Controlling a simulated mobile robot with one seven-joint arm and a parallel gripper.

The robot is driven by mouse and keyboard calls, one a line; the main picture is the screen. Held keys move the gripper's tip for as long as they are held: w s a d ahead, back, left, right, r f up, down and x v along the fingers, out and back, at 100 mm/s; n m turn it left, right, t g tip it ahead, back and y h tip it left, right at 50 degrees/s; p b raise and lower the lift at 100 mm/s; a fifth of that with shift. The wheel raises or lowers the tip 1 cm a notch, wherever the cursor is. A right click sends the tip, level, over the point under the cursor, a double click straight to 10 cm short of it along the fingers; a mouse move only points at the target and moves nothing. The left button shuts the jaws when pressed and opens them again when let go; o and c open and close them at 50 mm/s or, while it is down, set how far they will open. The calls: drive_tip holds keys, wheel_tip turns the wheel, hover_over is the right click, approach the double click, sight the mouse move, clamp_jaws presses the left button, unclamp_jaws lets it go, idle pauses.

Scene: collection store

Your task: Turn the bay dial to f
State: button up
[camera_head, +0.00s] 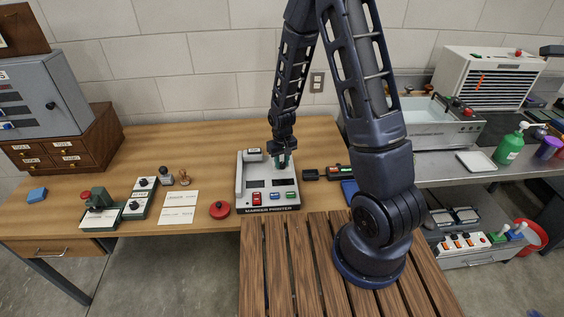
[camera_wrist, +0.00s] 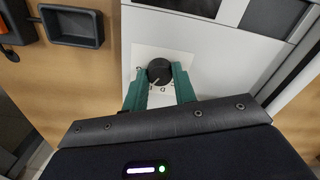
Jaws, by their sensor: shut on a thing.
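The bay dial, a black round knob (camera_wrist: 159,71), sits on a white lettered plate (camera_wrist: 146,56) in the wrist view. A pale pointer mark shows on the knob, toward its lower left. Small letters show just below it, one looking like D; the others are too small or hidden to read. My gripper (camera_wrist: 160,78) has its two green fingers on either side of the knob, shut on it. In the head view my gripper (camera_head: 284,160) is over the right back part of the grey-white marker printer (camera_head: 241,187), and hides the dial there.
White cards (camera_head: 179,207) and green-based dial boxes (camera_head: 137,203) stand farther left. Bare wood lies behind the printer.

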sight(282, 164)
drive_tip(key=shift+m, duration=1.5)
drive_tip(key=o, duration=1)
wheel_tip(282, 164, up, 11)
drive_tip(key=shift+f, duration=0.1)
